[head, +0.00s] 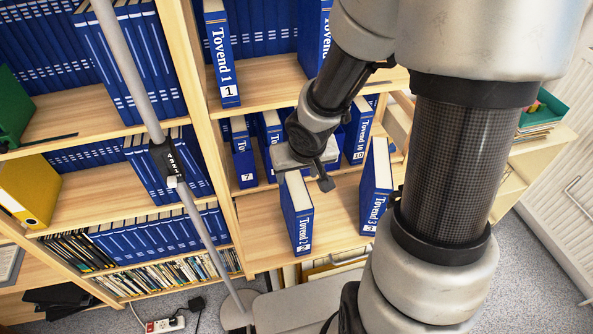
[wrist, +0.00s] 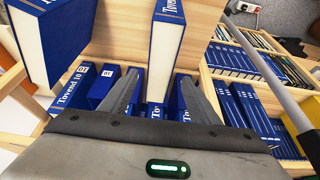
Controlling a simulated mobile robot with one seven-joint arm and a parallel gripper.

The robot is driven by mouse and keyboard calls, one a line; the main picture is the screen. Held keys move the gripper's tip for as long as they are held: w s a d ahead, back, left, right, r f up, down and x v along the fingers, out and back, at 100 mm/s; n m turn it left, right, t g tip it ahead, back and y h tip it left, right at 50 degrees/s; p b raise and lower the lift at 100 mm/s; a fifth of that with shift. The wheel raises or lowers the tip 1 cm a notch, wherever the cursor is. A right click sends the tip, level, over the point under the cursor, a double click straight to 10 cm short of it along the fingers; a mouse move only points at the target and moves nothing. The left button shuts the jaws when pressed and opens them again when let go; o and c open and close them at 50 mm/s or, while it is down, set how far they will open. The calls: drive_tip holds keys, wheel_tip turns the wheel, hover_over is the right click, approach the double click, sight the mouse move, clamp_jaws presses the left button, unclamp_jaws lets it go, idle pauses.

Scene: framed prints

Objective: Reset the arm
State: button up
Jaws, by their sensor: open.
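My gripper (head: 308,172) is above the rear top of the blue book "Tovend 2" (head: 300,225), which stands upright at the front of a wooden shelf. In the wrist view my gripper (wrist: 160,78) is open. Its two fingers straddle the near end of a blue book with white pages (wrist: 165,50), with visible gaps on both sides. I cannot tell how deep the fingertips reach beside it. My arm covers part of the shelf in the head view.
"Tovend 3" (head: 376,190) stands right of "Tovend 2". Books "7" (head: 243,155) and "10" (head: 358,135) stand further back. "Tovend 1" (head: 221,60) is on the shelf above. A thin grey pole (head: 130,75) and a wooden upright (head: 200,110) stand left. A radiator (head: 560,190) is at right.

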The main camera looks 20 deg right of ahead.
idle(0.4)
drive_tip(key=s+d+r+h, duration=0.1)
drive_tip(key=s+d+r, duration=0.1)
drive_tip(key=r, duration=0.5)
drive_tip(key=s+d+r+h, duration=0.1)
drive_tip(key=s+d+r, duration=0.15)
drive_tip(key=r, duration=0.45)
drive_tip(key=s+a+r+y, duration=0.1)
drive_tip(key=s+a+r, duration=0.1)
drive_tip(key=s+r, duration=0.2)
drive_tip(key=s+a+r+t+y, duration=0.1)
drive_tip(key=s+a+r, duration=0.1)
drive_tip(key=s+r, duration=0.2)
drive_tip(key=shift+s+a+r, duration=0.15)
drive_tip(key=shift+s+a, duration=0.1)
drive_tip(key=shift+s, duration=0.95)
drive_tip(key=shift+o, duration=0.4)
drive_tip(key=b, duration=0.5)
approach(295, 180)
drive_tip(key=shift+g, duration=0.5)
drive_tip(key=b+x, duration=0.1)
drive_tip(key=x, duration=0.5)
drive_tip(key=b+x, duration=0.1)
drive_tip(key=x, duration=0.2)
drive_tip(key=shift+w+b, duration=0.3)
drive_tip(key=shift+w, duration=0.15)
drive_tip(key=shift+b+x, duration=0.3)
drive_tip(key=shift+x, duration=2.3)
